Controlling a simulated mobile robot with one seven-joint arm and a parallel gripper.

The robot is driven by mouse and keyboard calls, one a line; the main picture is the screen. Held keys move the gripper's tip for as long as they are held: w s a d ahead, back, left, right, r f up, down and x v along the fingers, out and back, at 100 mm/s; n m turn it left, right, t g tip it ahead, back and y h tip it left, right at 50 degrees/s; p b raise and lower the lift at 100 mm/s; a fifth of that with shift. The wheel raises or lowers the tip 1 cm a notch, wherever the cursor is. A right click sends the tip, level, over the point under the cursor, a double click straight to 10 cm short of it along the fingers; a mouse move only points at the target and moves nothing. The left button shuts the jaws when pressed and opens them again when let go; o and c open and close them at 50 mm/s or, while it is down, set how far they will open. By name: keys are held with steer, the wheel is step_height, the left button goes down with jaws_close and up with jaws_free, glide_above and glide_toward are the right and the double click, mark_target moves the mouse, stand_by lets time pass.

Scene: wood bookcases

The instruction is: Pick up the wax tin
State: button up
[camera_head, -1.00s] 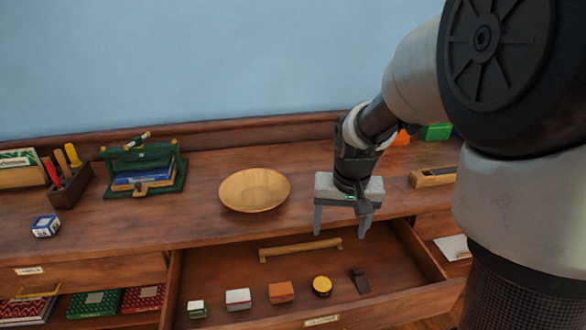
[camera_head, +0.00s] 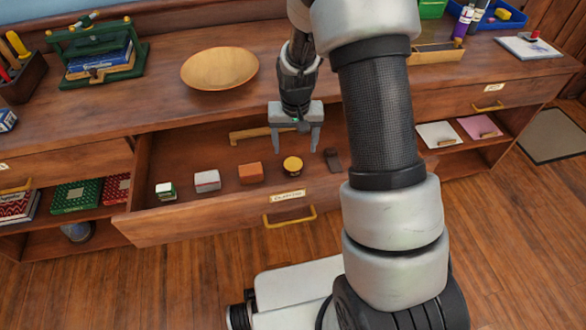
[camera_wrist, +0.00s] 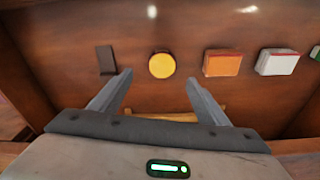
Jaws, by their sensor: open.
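The wax tin, a small round tin with a yellow lid and dark side (camera_head: 292,165), stands in the open drawer (camera_head: 230,205). It also shows in the wrist view (camera_wrist: 162,65), ahead of the fingertips and between their lines. My gripper (camera_head: 296,150) is open and empty above the drawer, its fingers pointing down just behind the tin. In the wrist view, my gripper (camera_wrist: 160,82) has its two fingers wide apart, and neither touches the tin.
An orange block (camera_head: 250,173) is left of the tin and a dark brown piece (camera_head: 332,159) right of it. A white box (camera_head: 207,181) and a green-and-white box (camera_head: 166,190) are further left. A wooden bar (camera_head: 250,135) lies behind. A bowl (camera_head: 220,69) stands on the top.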

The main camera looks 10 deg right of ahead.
mark_target(293, 163)
steer(key=f, duration=0.2)
steer(key=f+b, duration=0.1)
steer(key=f, duration=0.2)
steer(key=w+f+b, duration=0.1)
steer(key=f, duration=0.2)
steer(key=shift+a+f, duration=0.15)
steer(key=c, duration=1.2)
